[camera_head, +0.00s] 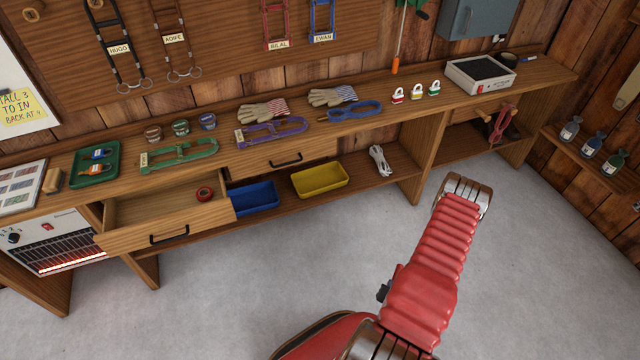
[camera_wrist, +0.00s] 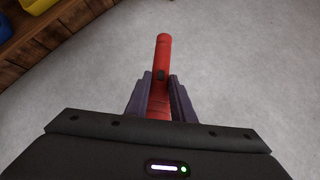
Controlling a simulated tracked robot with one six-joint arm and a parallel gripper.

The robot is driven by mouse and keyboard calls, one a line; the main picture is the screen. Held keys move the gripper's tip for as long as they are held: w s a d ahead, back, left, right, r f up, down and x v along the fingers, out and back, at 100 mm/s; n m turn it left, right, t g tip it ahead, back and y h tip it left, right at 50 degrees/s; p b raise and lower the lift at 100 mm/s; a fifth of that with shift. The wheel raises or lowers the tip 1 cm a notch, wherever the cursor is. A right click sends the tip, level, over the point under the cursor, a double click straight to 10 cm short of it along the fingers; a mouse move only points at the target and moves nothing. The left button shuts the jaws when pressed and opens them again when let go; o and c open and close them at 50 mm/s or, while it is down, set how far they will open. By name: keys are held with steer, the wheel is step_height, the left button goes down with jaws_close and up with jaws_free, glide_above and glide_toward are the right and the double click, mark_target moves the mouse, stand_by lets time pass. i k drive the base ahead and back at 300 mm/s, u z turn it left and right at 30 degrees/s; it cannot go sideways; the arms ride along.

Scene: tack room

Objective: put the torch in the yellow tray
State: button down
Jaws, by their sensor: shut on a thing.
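The torch (camera_wrist: 163,52) is a red cylinder with a small dark switch. It shows in the wrist view, held between the dark purple fingers of my gripper (camera_wrist: 161,84), its far end sticking out past them over the grey floor. My gripper is shut on it. In the head view I cannot make out the gripper or the torch; only my red arm shows. The yellow tray (camera_head: 320,179) is on the lower shelf under the bench and looks empty. A yellow edge, likely this tray (camera_wrist: 36,4), shows at the top left of the wrist view, apart from the torch.
A blue tray (camera_head: 254,198) is just left of the yellow one, and a white cord bundle (camera_head: 380,160) lies to its right. The bench top (camera_head: 350,135) overhangs the shelf. The floor (camera_head: 290,265) is clear.

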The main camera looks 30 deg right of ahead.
mark_target(330, 179)
steer(key=i, duration=1.5)
